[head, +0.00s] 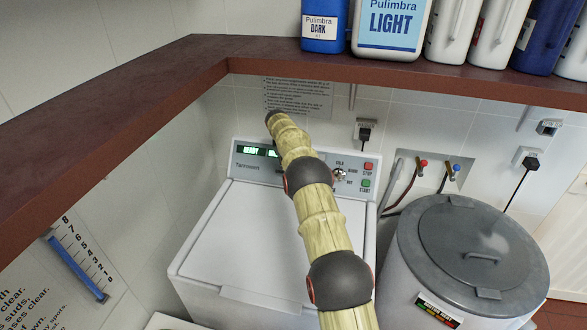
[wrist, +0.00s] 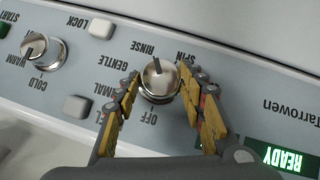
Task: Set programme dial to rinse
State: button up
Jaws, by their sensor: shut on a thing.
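The programme dial (wrist: 160,82) is a round silver knob on the grey panel of the white washer (head: 250,235). The wrist view shows the panel upside down, with OFF, GENTLE, RINSE and SPIN lettered around the dial. The dial's dark pointer line aims at the picture's top, slightly left, nearer the RINSE label (wrist: 143,48) than the SPIN label (wrist: 185,56). My gripper (wrist: 160,83) has its yellow, grey-jointed fingers on opposite sides of the dial, shut on it. In the head view my arm hides the dial and gripper.
A second knob (wrist: 40,52) for temperature and white buttons, including LOCK (wrist: 101,27), sit beside the dial. A green READY display (wrist: 284,157) is near. A red-brown shelf (head: 400,82) with several bottles overhangs the washer. A grey-lidded drum (head: 430,225) stands right.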

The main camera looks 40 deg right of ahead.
jog(key=shift+s+a+f, duration=0.1)
jog(key=shift+f, duration=0.25)
jog(key=o, duration=1.1)
jog(key=shift+r, duration=0.25)
jog(key=shift+o, duration=0.2)
jog(key=v, duration=1.1)
jog(key=shift+r, duration=0.4)
